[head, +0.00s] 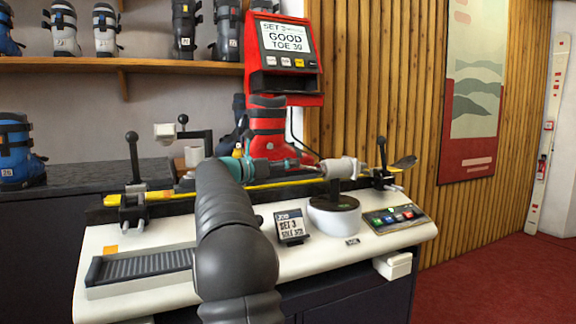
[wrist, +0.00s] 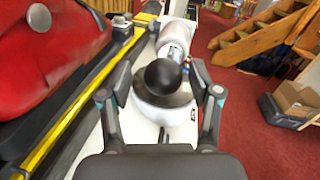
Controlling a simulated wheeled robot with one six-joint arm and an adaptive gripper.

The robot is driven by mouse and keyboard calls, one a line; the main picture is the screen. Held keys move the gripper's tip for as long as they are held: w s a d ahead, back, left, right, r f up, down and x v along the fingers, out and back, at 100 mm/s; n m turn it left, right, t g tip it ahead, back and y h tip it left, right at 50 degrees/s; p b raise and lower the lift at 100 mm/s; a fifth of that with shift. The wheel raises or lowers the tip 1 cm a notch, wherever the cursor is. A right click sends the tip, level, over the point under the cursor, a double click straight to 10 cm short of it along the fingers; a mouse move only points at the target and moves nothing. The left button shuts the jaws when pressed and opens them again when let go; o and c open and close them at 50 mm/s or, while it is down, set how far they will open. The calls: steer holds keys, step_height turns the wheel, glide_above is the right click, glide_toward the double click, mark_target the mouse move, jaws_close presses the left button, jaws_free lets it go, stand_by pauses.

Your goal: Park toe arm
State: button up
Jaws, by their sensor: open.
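A white cylinder (head: 341,168) sits at the right of the red boot (head: 268,130), above a round white unit (head: 333,220) with a dark top and a short dark post. In the wrist view a black ball knob (wrist: 163,75) stands in front of the white cylinder (wrist: 176,36) and above the round white unit (wrist: 165,113). I cannot tell which of these parts is the toe arm. My gripper (wrist: 160,94) is open, with one finger on each side of the knob and gaps showing. In the head view my gripper (head: 290,164) is partly hidden among the bench parts.
A yellow-edged ski (head: 285,181) runs along the bench between clamps with black knobs. A red display unit (head: 287,55) reads "GOOD TOE 30". A job card (head: 291,227) and a button panel (head: 396,218) are at the front. Red carpet (head: 490,280) is clear at right.

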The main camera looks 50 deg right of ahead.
steer(key=v, duration=1.1)
steer(key=shift+w+a, duration=0.1)
